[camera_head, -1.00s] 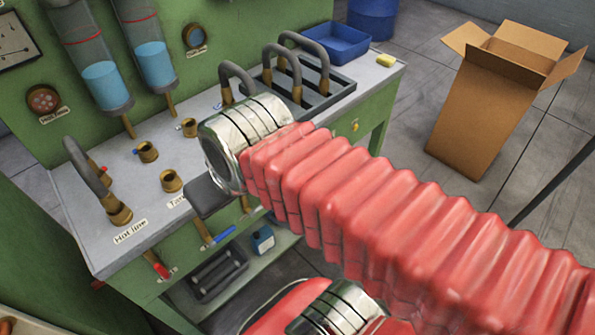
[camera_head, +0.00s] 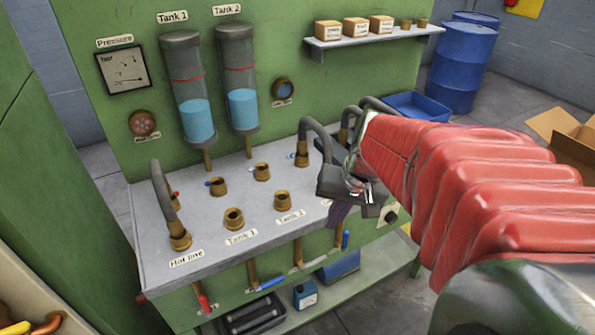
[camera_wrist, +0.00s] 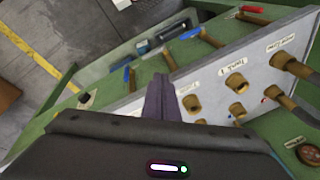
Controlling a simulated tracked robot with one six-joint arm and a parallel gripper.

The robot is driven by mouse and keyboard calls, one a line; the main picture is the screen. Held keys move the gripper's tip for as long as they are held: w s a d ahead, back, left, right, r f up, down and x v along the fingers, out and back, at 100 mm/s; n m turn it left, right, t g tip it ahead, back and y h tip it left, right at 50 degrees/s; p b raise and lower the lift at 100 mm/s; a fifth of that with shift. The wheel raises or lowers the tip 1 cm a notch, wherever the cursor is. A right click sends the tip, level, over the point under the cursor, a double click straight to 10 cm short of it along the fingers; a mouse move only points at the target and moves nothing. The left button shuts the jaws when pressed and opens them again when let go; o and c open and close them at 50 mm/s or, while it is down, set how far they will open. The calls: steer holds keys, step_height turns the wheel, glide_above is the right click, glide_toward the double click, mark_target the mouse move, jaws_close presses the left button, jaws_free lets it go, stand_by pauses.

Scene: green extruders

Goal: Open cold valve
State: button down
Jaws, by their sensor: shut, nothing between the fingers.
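Several valves with brass stems line the green front of the bench. The rightmost has a blue handle (camera_head: 345,240) that hangs down, just right of and below my fingers; I take it as the cold valve. A blue handle also shows in the wrist view (camera_wrist: 127,72), left of my fingertips. The label above this valve is mostly hidden by my gripper. My gripper (camera_head: 337,218) is shut and empty, over the bench's front right edge, its dark purple fingers pointing down. In the wrist view the fingers (camera_wrist: 160,82) appear apart from the handle.
A red-handled valve (camera_head: 203,300) is at the left end and another blue-handled valve (camera_head: 268,283) beside it. Brass sockets (camera_head: 234,218) and a hot line hose (camera_head: 165,205) stand on the grey bench top (camera_head: 200,235). A lower shelf (camera_head: 385,255) holds a blue can (camera_head: 306,295).

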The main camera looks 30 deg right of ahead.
mark_target(345, 240)
steer(key=s+d+f+m+y, duration=0.1)
steer(key=d+f+m, duration=0.2)
steer(key=d, duration=0.6)
steer(key=s+d+f+m, duration=0.1)
steer(key=d+f+m, duration=0.2)
steer(key=d+f, duration=0.3)
steer(key=d, duration=0.2)
steer(key=shift+s+d+f+t+y, duration=0.15)
steer(key=shift+s+d+t+y, duration=0.15)
steer(key=shift+d+y, duration=0.1)
steer(key=shift+a, duration=0.1)
steer(key=w+a+f, duration=0.4)
steer(key=w+f, duration=0.2)
steer(key=f, duration=0.3)
steer(key=shift+w+a, duration=0.2)
steer(key=shift+a, duration=0.2)
steer(key=shift+a, duration=0.1)
